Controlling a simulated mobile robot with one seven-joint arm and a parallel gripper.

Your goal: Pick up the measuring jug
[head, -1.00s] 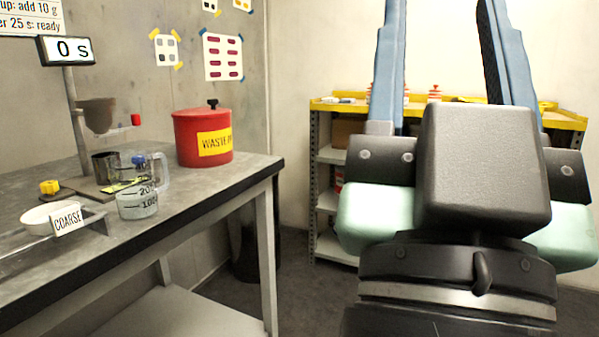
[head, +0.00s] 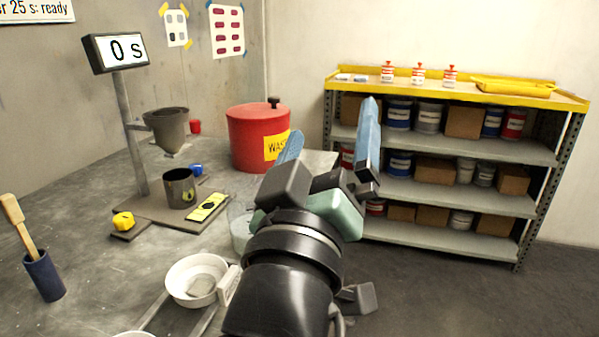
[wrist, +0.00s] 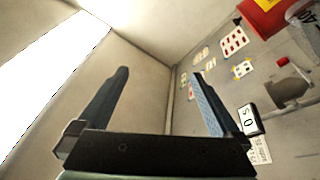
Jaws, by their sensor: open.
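The measuring jug (head: 239,224) is clear and stands on the grey bench in the head view. Most of it is hidden behind my gripper and wrist; only its left side shows. My gripper (head: 330,131) is open and empty, its blue fingers pointing up and away, in front of the jug and to its right in the picture. In the wrist view the open fingers (wrist: 160,73) point toward bare walls, with nothing between them. I cannot clearly make out the jug there.
A red waste bin (head: 250,128) stands at the back of the bench. Left of the jug are a timer stand (head: 130,130) with a funnel cup (head: 166,126), a metal cup (head: 180,190) and a white bowl (head: 192,281). A stocked shelf (head: 455,148) stands behind, with clear floor before it.

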